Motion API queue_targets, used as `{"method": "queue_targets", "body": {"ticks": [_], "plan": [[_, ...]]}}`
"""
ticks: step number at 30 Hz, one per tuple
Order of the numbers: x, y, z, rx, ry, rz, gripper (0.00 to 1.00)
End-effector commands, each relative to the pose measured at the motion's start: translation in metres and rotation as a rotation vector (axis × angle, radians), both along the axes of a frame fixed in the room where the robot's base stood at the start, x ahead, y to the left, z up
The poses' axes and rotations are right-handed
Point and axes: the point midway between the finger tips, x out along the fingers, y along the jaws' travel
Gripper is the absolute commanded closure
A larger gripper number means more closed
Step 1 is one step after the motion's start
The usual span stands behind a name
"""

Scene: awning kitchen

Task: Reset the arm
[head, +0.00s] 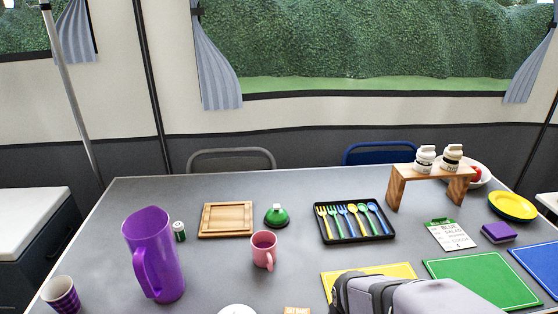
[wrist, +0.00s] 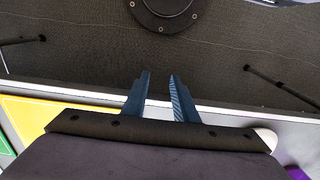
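My gripper (wrist: 159,76) shows in the wrist view with its two dark blue fingers apart. It is open, and nothing is between the fingers. It points past the table's pale edge toward a dark fabric surface. In the head view, a grey part of my arm (head: 430,298) reaches in at the bottom right, over the front of the table. The fingers cannot be made out there.
The table (head: 330,262) holds a purple pitcher (head: 160,260), pink mug (head: 263,250), cutlery tray (head: 378,238), wooden stand (head: 432,174), and yellow (head: 340,280), green (head: 480,283) and blue (head: 540,262) mats. My arm partly covers the yellow and green mats.

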Motion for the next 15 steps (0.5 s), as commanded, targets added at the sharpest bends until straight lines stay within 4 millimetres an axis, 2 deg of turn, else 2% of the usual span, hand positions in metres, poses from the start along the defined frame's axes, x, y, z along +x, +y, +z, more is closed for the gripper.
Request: {"method": "queue_targets", "body": {"ticks": [1, 5, 15], "plan": [[0.0, 0.0, 0.019, 0.0, 0.0, 0.0, 0.74], [0.0, 0.0, 0.051, 0.0, 0.0, 0.0, 0.74], [0.0, 0.0, 0.152, 0.0, 0.0, 0.002, 0.74]]}}
